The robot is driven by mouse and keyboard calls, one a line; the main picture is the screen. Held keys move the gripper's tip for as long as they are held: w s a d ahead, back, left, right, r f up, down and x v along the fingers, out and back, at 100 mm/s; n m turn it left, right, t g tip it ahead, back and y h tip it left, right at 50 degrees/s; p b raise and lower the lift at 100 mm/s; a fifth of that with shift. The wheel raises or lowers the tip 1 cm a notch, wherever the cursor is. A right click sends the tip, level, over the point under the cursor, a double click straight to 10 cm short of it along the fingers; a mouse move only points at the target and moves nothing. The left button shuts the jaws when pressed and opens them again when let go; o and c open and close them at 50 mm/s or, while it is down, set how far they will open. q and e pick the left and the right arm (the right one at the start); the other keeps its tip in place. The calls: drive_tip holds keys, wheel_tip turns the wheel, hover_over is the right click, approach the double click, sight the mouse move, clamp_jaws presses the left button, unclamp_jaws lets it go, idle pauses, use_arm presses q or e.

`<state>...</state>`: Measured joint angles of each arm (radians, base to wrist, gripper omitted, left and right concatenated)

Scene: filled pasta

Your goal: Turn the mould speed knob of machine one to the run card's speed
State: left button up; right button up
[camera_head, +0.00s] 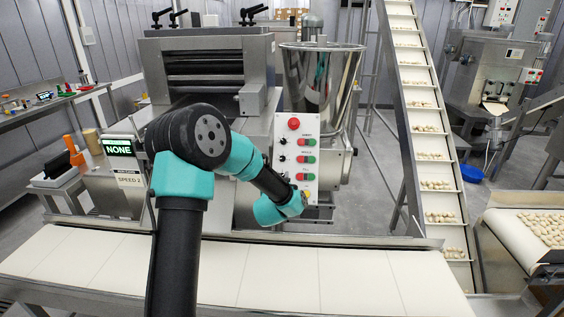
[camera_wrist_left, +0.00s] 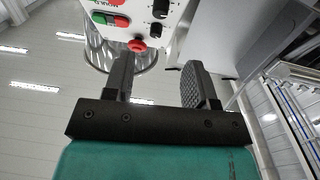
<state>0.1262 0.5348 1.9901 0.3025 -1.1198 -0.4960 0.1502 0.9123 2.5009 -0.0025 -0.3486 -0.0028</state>
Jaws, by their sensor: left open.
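The control panel (camera_head: 315,190) of the machine is a white upright plate with a red stop button (camera_head: 293,123), rows of green and red buttons, and small black knobs down its left side. The middle knob (camera_head: 283,157) stands beside a label that seems to read MOULD; its pointer is too small to read. The run card (camera_head: 130,180) at left says SPEED 2. My left arm crosses in front of the machine, its wrist by the panel's lower left. In the left wrist view my left gripper (camera_wrist_left: 157,75) is open and empty, apart from the black knobs (camera_wrist_left: 160,8). My right gripper is out of view.
A display (camera_head: 118,147) above the card reads NONE. A steel hopper (camera_head: 320,80) stands behind the panel. A white belt (camera_head: 330,280) runs along the front, clear of items. An inclined conveyor (camera_head: 412,75) with pasta rises at the right.

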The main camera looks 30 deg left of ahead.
sight(282, 158)
use_arm(q)
drive_tip(key=x, duration=1.2)
drive_tip(key=shift+w, duration=0.1)
drive_tip(key=c, duration=0.9)
drive_tip(key=shift+a+m+h, duration=0.1)
drive_tip(key=shift+m+h, duration=0.2)
drive_tip(key=shift+m, duration=0.3)
drive_tip(key=shift+c, duration=0.2)
drive_tip(key=m+h, duration=0.1)
drive_tip(key=m, duration=0.2)
drive_tip(key=m+h, duration=0.2)
drive_tip(key=shift+a+r+m+t, duration=0.1)
drive_tip(key=shift+a+m+t, duration=0.1)
drive_tip(key=shift+m+t, duration=0.15)
drive_tip(key=m+h, duration=0.1)
drive_tip(key=m, duration=0.2)
drive_tip(key=m+g+h, duration=0.1)
drive_tip(key=m+h, duration=0.1)
drive_tip(key=m, duration=0.1)
drive_tip(key=shift+a+r+h, duration=0.1)
drive_tip(key=shift+h, duration=0.2)
